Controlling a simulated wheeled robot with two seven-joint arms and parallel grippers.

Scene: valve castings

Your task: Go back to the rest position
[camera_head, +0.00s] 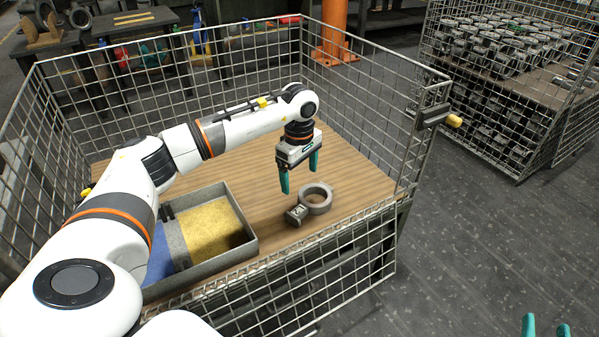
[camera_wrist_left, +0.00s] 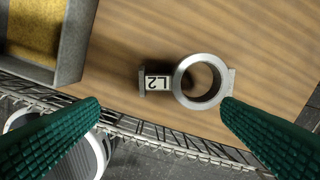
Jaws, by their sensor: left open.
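My left gripper (camera_head: 300,178) is open and empty above the wooden board in the wire cage. Its two teal fingers also show in the left wrist view (camera_wrist_left: 160,125), wide apart. A grey ring-shaped valve casting (camera_head: 317,198) lies on the board below the gripper, apart from the fingers. In the left wrist view the casting (camera_wrist_left: 176,84) shows a round opening and a block marked L2. The teal fingertips of my right gripper (camera_head: 546,327) show at the bottom right of the head view, spread apart with nothing visible between them.
A grey tray (camera_head: 252,246) with yellow and blue compartments stands left of the casting. Wire mesh walls (camera_head: 355,95) with a latch (camera_head: 435,115) surround the board. A second cage (camera_head: 505,90) holds many castings at the back right. The floor at right is clear.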

